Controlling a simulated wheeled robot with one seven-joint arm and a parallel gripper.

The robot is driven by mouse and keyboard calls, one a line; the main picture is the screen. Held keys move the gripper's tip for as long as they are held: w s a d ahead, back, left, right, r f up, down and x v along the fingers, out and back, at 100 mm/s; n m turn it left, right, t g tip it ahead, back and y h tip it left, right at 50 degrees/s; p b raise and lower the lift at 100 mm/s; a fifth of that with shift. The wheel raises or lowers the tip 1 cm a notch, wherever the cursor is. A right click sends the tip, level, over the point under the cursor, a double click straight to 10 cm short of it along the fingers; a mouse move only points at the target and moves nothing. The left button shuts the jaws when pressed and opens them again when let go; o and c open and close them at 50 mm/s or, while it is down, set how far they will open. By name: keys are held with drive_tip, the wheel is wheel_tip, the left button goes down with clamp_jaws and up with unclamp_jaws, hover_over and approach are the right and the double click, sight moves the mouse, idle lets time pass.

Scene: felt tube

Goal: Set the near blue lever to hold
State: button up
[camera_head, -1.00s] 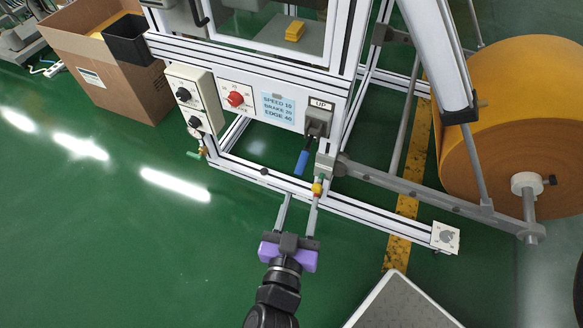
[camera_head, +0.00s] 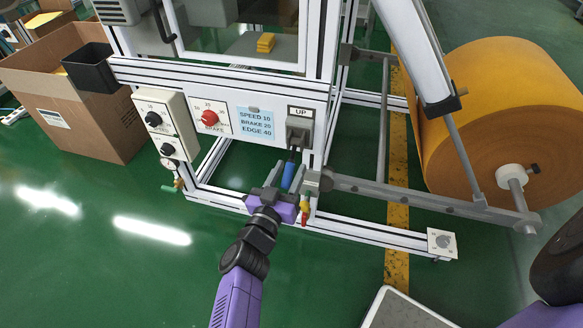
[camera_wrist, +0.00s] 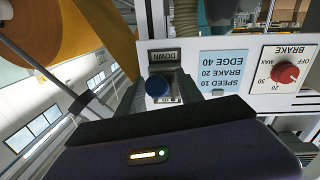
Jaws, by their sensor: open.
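The blue lever (camera_head: 288,175) hangs downward from a grey switch block (camera_head: 299,132) on the machine's front panel, under an UP label. In the wrist view, which shows the panel upside down, the lever's round blue end (camera_wrist: 157,87) faces the camera beside a DOWN label (camera_wrist: 164,57). My purple gripper (camera_head: 289,178) is below the block, with its grey fingers spread on either side of the lever. I cannot tell whether they touch it. No hold mark is readable.
A red brake knob (camera_head: 209,118) and blue settings card (camera_head: 255,121) sit left of the lever. A yellow-and-red valve (camera_head: 305,208) is close to my gripper's right. A grey rail (camera_head: 400,190) runs right toward the orange roll (camera_head: 480,130).

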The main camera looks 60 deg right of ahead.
drive_tip(key=shift+x, duration=1.25)
clamp_jaws()
idle(0.5)
